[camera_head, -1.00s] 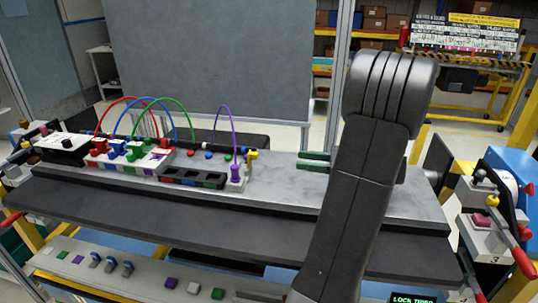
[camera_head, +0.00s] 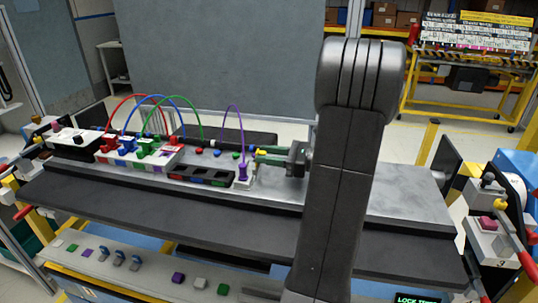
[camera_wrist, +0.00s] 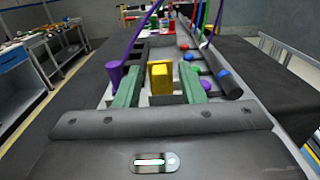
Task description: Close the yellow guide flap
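The yellow guide flap (camera_wrist: 160,77) stands up as a small yellow block in the middle of the wrist view. In the head view only a bit of the flap (camera_head: 258,152) shows, beside the green fingertips. My gripper (camera_wrist: 161,84) is open, with one green finger on each side of the flap and visible gaps between. In the head view my gripper (camera_head: 270,156) reaches left over the grey module top. Whether the fingertips touch anything cannot be told.
A purple plug (camera_wrist: 115,72) with a cable stands close by the left finger. Dark square sockets (camera_head: 202,174) and red, blue and green cables (camera_head: 152,120) lie farther left. The right part of the module top is clear.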

